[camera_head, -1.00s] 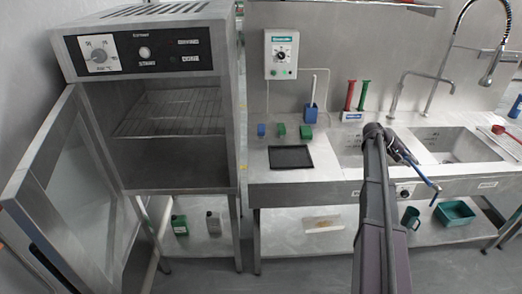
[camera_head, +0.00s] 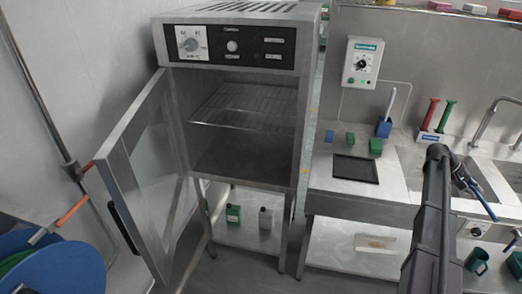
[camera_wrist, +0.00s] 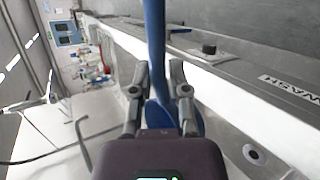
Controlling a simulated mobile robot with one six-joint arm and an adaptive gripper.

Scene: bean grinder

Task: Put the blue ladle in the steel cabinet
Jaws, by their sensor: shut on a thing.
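The steel cabinet (camera_head: 309,105) stands left of the counter in the head view. Its door (camera_head: 140,165) is swung open to the left. Inside is a wire shelf (camera_head: 245,112), with nothing visible on it. My gripper (camera_head: 464,178) is at the right, in front of the sinks and away from the cabinet. The blue ladle (camera_head: 482,205) sticks out of it, slanting down to the right. In the wrist view, my gripper (camera_wrist: 161,75) is shut on the ladle's blue handle (camera_wrist: 154,35). A wider blue part shows behind the fingers.
A black tray (camera_head: 355,170), small coloured blocks and a blue holder (camera_head: 384,128) are on the counter (camera_head: 320,180). A green bottle (camera_head: 233,213) and a grey bottle (camera_head: 266,218) stand below the cabinet. A blue reel (camera_head: 60,268) is at lower left.

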